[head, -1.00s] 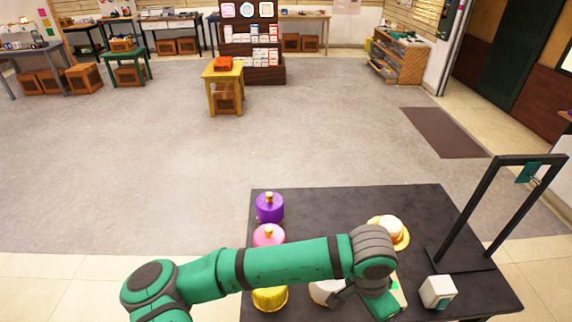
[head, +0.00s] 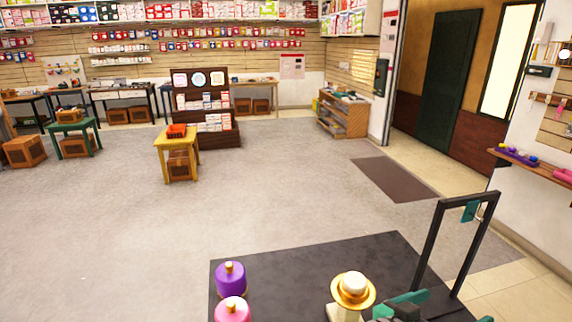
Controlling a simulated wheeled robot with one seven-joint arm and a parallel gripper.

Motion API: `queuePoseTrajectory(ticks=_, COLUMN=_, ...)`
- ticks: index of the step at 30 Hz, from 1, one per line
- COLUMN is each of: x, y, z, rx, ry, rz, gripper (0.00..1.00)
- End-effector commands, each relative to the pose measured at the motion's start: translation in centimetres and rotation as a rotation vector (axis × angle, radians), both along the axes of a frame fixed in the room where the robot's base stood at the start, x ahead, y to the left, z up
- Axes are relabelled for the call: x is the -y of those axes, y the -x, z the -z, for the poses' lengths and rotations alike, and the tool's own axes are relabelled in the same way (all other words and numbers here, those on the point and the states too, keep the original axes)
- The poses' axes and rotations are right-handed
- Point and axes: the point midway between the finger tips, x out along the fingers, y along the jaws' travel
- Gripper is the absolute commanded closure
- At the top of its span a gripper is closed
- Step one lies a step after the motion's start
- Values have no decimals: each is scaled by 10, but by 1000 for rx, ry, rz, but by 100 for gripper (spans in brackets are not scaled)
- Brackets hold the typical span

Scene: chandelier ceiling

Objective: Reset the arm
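My green arm shows only in part at the bottom right of the head view, over the black table (head: 300,272). What shows there is green and dark grey parts beside the gold-rimmed hat-like item. My gripper's fingers cannot be made out, so whether it is open or shut is not shown.
On the table stand a purple bottle (head: 231,280) with a gold cap, a pink bottle (head: 232,310) and a gold-and-white hat-like item (head: 353,290). A black upright frame (head: 430,245) rises at the table's right edge. Open grey floor (head: 270,195) lies beyond, with a yellow stool (head: 177,145).

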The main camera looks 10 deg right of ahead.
Motion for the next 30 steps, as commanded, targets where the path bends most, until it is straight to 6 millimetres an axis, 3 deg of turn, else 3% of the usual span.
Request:
queuePoseTrajectory(ticks=7, x=-18, y=-26, z=-19, rx=-38, ry=244, rz=-185, gripper=0)
queuePoseTrajectory(ticks=14, x=-56, y=-48, z=-6, rx=-73, ry=394, rz=-393, gripper=0)
queuePoseTrajectory(ticks=23, x=-122, y=-56, z=49, rx=-108, ry=472, rz=-690, gripper=0)
queuePoseTrajectory(ticks=30, x=-180, y=-36, z=110, rx=-114, ry=430, rz=-921, gripper=0)
